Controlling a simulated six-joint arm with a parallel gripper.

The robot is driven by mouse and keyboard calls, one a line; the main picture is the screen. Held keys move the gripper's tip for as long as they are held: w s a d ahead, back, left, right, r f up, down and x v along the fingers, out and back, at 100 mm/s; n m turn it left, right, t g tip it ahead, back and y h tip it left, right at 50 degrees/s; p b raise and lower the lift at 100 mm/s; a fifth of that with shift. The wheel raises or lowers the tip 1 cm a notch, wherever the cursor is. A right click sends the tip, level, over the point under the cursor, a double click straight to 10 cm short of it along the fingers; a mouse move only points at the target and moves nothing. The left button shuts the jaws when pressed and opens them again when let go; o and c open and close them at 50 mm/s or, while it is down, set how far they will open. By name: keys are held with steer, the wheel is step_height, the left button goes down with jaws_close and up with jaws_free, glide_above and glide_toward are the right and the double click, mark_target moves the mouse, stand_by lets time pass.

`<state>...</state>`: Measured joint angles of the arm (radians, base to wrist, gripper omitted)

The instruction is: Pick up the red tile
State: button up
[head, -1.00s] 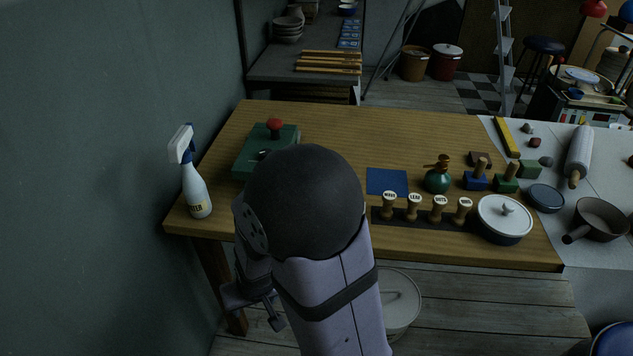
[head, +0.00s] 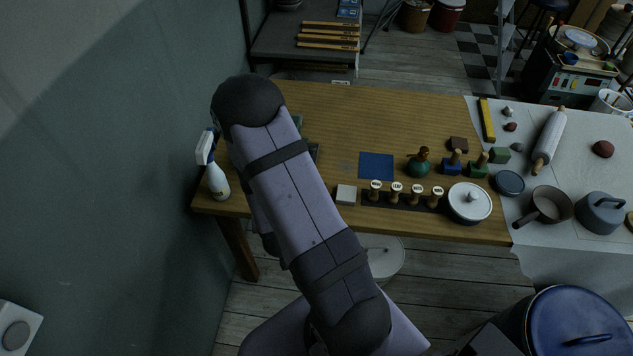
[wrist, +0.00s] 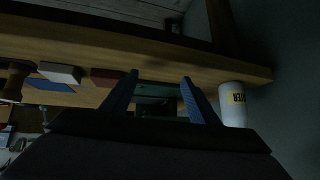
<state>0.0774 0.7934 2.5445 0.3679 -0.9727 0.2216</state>
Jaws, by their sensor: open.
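A dark red tile (wrist: 104,76) lies near the table edge in the wrist view, between a pale block (wrist: 60,73) and the green press (wrist: 155,92). My gripper (wrist: 160,77) is open and empty, with its two blue fingers spread apart. The left finger is close in the picture to the red tile, which shows just outside the gap. The green press shows between the fingers, further off. In the head view my arm hides the gripper, and I cannot make out the red tile there.
A spray bottle (head: 217,180) stands at the table's left end. A pale block (head: 346,195) sits beside a row of stamps (head: 416,197) and a blue square (head: 376,166). A lidded pot (head: 470,203) stands further right. The table's back middle is clear.

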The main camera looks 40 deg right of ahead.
steer(key=s+d+h, duration=0.1)
steer(key=d, duration=0.1)
steer(key=s+d+t+h, duration=0.1)
steer(key=s+d, duration=0.1)
steer(key=s+d+m+h, duration=0.1)
steer(key=d+h, duration=0.1)
steer(key=shift+s+d+f+t, duration=0.15)
steer(key=shift+s+d+t, duration=0.15)
steer(key=shift+t, duration=0.1)
steer(key=shift+s+d+r+t+h, duration=0.2)
steer(key=shift+s+r+t+h, duration=0.1)
steer(key=shift+h, duration=0.1)
steer(key=shift+p+x, duration=1.25)
steer(key=shift+x, duration=1.85)
steer(key=shift+w+d+f, duration=0.2)
steer(key=shift+w+d, duration=0.15)
steer(key=shift+d, duration=0.1)
steer(key=c, duration=0.9)
